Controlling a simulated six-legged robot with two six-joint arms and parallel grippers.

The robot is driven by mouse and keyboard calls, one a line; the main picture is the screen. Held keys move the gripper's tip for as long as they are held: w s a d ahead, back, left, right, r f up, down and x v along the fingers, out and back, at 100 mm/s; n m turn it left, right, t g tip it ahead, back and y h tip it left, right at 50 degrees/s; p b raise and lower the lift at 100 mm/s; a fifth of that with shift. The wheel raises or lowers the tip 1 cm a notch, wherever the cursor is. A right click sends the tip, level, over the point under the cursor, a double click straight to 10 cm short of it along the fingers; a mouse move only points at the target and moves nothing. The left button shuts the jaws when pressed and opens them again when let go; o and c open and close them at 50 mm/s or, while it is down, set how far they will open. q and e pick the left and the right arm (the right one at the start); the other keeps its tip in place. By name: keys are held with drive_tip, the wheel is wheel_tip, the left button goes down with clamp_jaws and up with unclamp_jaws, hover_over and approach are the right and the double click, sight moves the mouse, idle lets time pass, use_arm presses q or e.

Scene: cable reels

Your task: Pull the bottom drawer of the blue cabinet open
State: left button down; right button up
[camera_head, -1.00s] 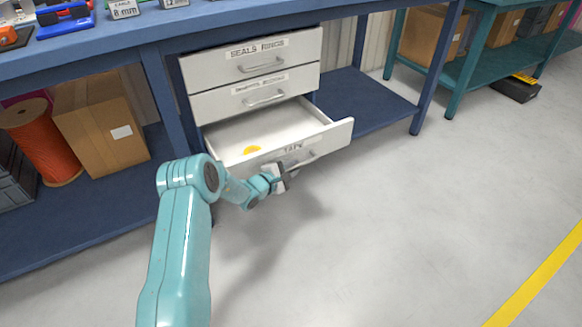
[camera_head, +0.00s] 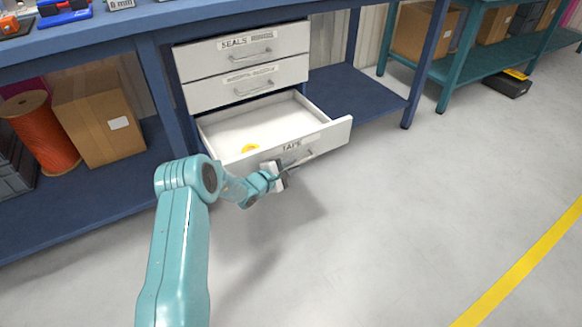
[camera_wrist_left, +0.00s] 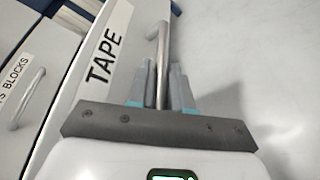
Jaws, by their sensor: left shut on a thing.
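The bottom drawer (camera_head: 325,136) of the cabinet under the blue bench is pulled partly out, and its front is labelled TAPE. The drawer fronts look white; the frame around them is blue. A small yellow item (camera_head: 250,148) lies inside the open drawer. My left gripper (camera_head: 285,173) is shut on the drawer's metal handle. In the left wrist view the handle bar (camera_wrist_left: 161,75) runs between the two fingers (camera_wrist_left: 163,85), beside the TAPE label. The two drawers above, the top one (camera_head: 240,50) labelled SEALS RINGS, are closed. My right gripper is not in view.
An orange cable reel (camera_head: 42,132) and a cardboard box (camera_head: 100,117) stand on the lower shelf at left. A teal bench (camera_head: 480,72) stands at back right, with a black case (camera_head: 508,86) on the floor. Grey floor in front is clear.

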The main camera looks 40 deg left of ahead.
use_arm(q)
drive_tip(key=shift+a, duration=0.1)
drive_tip(key=c, duration=1.4)
unclamp_jaws()
drive_tip(key=shift+s, duration=0.1)
drive_tip(key=p+v, duration=0.5)
drive_tip(key=v, duration=1.1)
drive_tip(key=shift+s, duration=0.1)
